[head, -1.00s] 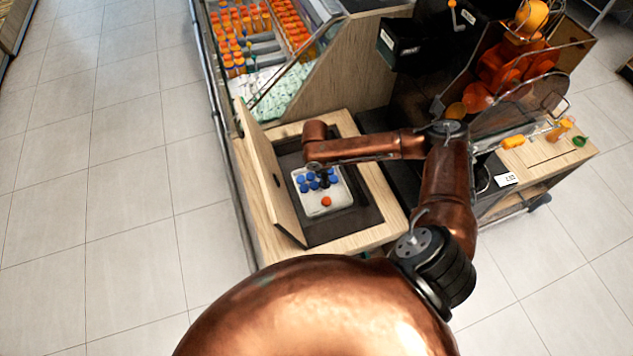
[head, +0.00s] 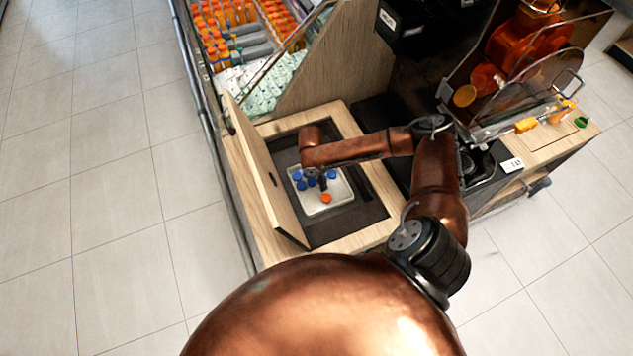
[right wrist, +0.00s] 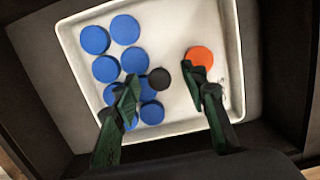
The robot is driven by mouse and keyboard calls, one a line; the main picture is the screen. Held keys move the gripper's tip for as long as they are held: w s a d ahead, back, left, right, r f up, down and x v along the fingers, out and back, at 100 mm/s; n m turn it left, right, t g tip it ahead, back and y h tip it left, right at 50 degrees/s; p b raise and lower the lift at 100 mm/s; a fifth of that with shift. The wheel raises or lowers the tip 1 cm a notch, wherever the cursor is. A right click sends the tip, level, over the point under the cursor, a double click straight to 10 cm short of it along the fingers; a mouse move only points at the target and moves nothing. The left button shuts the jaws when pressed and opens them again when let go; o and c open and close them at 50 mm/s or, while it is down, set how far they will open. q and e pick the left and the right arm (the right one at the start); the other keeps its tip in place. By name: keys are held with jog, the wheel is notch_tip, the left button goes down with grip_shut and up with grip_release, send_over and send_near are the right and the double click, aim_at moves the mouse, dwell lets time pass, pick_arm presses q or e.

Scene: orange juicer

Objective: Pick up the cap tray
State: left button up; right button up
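The cap tray (head: 341,196) is a white, shallow, rounded square tray holding several blue caps and one orange cap (head: 326,198). It sits in a dark recess in the wooden counter. My right gripper (head: 322,184) is over the tray in the head view, and the arm hides part of it. In the right wrist view, the tray (right wrist: 190,22) lies below my right gripper (right wrist: 165,92), whose two dark green fingers are apart. A small black knob (right wrist: 160,78) shows between the fingertips. I cannot tell whether the fingers touch it. My left gripper is not in view.
A raised wooden lid (head: 262,178) stands along the left side of the recess. Shelves of orange bottles (head: 228,28) are behind. An orange juicer (head: 525,48) stands at the right, with a small price card (head: 512,164) nearby. Tiled floor lies open on the left.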

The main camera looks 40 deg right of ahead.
notch_tip(320, 180, down, 2)
jog(key=shift+c, duration=0.5)
grip_shut()
jog(key=shift+r, duration=0.1)
